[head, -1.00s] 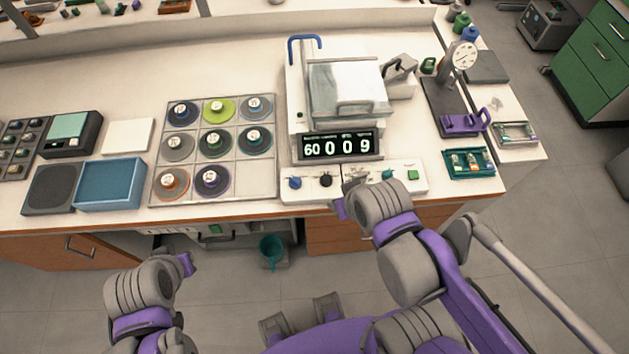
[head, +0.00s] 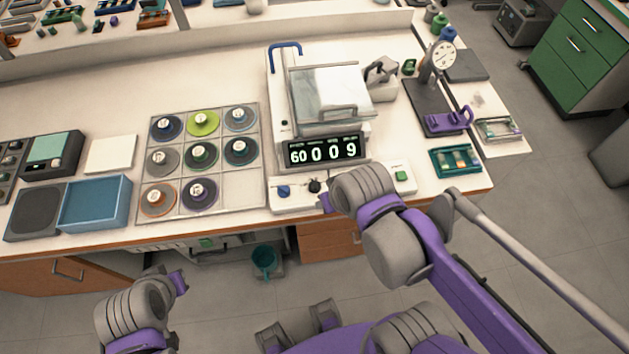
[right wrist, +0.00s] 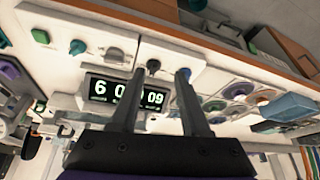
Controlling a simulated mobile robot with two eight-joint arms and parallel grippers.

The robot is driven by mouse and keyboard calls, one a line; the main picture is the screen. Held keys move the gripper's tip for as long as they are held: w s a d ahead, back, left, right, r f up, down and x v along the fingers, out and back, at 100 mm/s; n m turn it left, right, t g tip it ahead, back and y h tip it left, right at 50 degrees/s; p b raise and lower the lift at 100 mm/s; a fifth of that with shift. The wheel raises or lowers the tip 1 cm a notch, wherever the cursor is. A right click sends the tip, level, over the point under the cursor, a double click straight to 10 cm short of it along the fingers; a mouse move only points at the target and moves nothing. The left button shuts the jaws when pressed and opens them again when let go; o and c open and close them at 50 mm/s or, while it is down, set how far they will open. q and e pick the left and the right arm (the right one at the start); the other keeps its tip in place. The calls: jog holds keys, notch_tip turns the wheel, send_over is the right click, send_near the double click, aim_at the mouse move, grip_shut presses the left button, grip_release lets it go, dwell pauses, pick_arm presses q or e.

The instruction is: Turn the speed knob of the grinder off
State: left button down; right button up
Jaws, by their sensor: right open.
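The grinder (head: 330,108) stands at the back of the counter, its lit display (head: 325,150) reading 60 0 0 9. Its front panel carries a blue knob (head: 284,190), a black knob (head: 315,186) and a green button (head: 401,176). The right wrist view also shows a teal knob (right wrist: 77,47) and a grey knob (right wrist: 115,55). Knob labels are too small to read. My right gripper (right wrist: 160,72) is open, with the black knob showing between its fingertips; contact cannot be told. My left gripper (head: 180,283) hangs below the counter edge, jaws unclear.
A grid tray (head: 232,190) of several round discs lies left of the grinder, with a blue bin (head: 95,203) further left. A dial gauge stand (head: 436,95) and a teal tray (head: 455,160) are on the right. An open drawer and a teal bucket (head: 265,262) are below.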

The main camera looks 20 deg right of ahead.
aim_at(315, 183)
jog(key=w+d+m+g+b, duration=0.1)
jog(key=w+m+g+b, duration=0.3)
jog(key=w, duration=0.7)
jog(key=shift+n+g, duration=0.4)
jog(key=shift+n, duration=0.2)
jog(key=f+b, duration=0.1)
jog(key=f, duration=0.9)
jog(key=shift+d, duration=0.2)
grip_shut()
